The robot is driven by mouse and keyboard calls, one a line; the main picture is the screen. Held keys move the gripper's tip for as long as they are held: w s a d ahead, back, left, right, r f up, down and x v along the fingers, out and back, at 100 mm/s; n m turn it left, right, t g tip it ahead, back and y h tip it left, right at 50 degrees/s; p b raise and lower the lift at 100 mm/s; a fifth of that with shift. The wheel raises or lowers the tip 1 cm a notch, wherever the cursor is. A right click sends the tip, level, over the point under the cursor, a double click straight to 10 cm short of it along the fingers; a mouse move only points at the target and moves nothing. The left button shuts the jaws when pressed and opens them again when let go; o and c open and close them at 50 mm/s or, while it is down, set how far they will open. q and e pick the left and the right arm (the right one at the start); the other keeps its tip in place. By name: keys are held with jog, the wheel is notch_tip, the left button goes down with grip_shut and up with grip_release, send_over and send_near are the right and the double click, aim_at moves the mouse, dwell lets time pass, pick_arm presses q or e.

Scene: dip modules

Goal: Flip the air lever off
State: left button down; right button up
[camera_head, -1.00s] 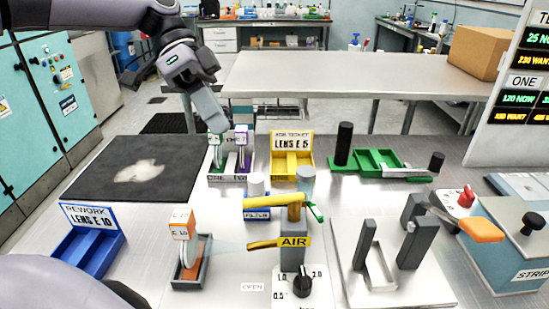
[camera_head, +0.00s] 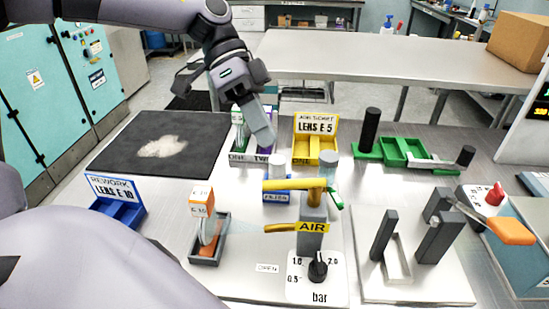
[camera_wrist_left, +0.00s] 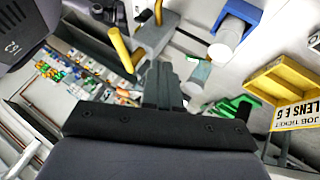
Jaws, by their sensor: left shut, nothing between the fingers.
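The air fixture is a grey post (camera_head: 312,216) with a yellow AIR label (camera_head: 312,227). In the left wrist view the shut fingers (camera_wrist_left: 162,88) point toward the grey post (camera_wrist_left: 152,40) and yellow bar (camera_wrist_left: 119,48). My right gripper is not seen.
A pressure dial (camera_head: 317,267) stands in front of the post. A white-topped filter (camera_head: 277,168) and a yellow job-ticket tray (camera_head: 315,148) are close behind. An orange-tagged lens stand (camera_head: 203,228) is left, a grey plate (camera_head: 425,285) right. A black mat (camera_head: 195,150) lies back left.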

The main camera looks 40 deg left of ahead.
aim_at(294, 184)
pick_arm(q)
jog(key=s+d+f+p, duration=0.1)
jog(key=s+d+f, duration=0.1)
jog(key=d, duration=0.3)
jog(key=shift+s, duration=0.65)
jog(key=shift+s, duration=0.25)
